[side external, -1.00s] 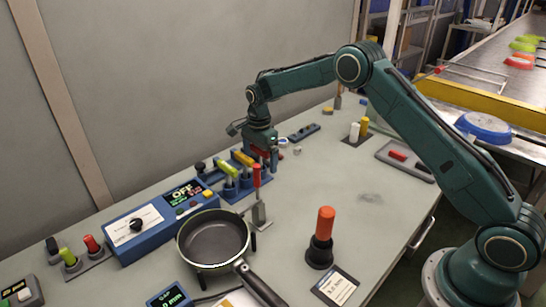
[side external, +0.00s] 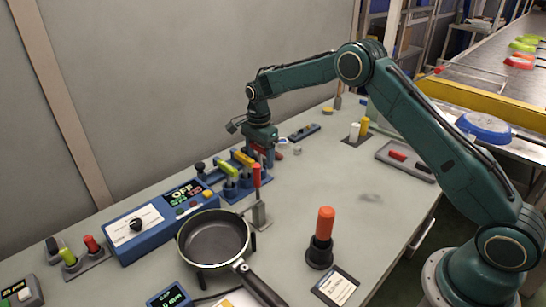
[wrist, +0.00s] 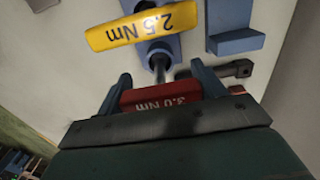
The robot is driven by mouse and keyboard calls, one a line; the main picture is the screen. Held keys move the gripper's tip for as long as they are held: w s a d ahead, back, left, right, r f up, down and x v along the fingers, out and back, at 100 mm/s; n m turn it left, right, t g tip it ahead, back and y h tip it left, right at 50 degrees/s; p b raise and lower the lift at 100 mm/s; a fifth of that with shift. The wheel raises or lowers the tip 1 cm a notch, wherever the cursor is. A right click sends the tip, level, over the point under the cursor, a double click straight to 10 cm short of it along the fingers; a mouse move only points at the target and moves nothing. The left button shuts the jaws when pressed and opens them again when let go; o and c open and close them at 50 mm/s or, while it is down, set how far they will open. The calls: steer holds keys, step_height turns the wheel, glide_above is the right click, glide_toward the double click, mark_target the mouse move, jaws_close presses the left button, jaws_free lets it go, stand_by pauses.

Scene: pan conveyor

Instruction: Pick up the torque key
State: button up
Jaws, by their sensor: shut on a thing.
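A red torque key marked "3.0 Nm" (wrist: 160,95) sits between the fingers of my gripper (wrist: 162,84) in the wrist view. My gripper is shut on its handle. In the side view my gripper (side external: 261,149) is at the far end of the blue key rack (side external: 232,190), and the key is mostly hidden there. A yellow key marked "2.5 Nm" (wrist: 142,27) is just beyond the red one in the wrist view. The yellow key (side external: 243,158) and a yellow-green key (side external: 228,169) stand in the rack. Whether the red key is clear of its slot cannot be told.
A blue control box (side external: 150,222) and a pan (side external: 213,240) stand nearer the camera. A red-handled tool (side external: 257,176) stands by the rack. An orange-topped black post (side external: 323,238) stands to the right. The table's middle right is clear.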

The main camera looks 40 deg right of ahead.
step_height(320, 180, up, 19)
stand_by(0.6)
steer(key=shift+r, duration=0.1)
steer(key=o, duration=0.3)
steer(key=c, duration=0.3)
steer(key=s+a+f+n, duration=0.2)
steer(key=s+a, duration=0.2)
steer(key=a, duration=0.5)
steer(key=s+a+f+n, duration=0.1)
steer(key=s+a+f, duration=0.1)
steer(key=s+a, duration=0.45)
steer(key=s+a+f+n, duration=0.3)
steer(key=s+a+f, duration=0.1)
steer(key=s+a, duration=0.7)
steer(key=shift+s+a, duration=0.25)
steer(key=shift+s, duration=1.35)
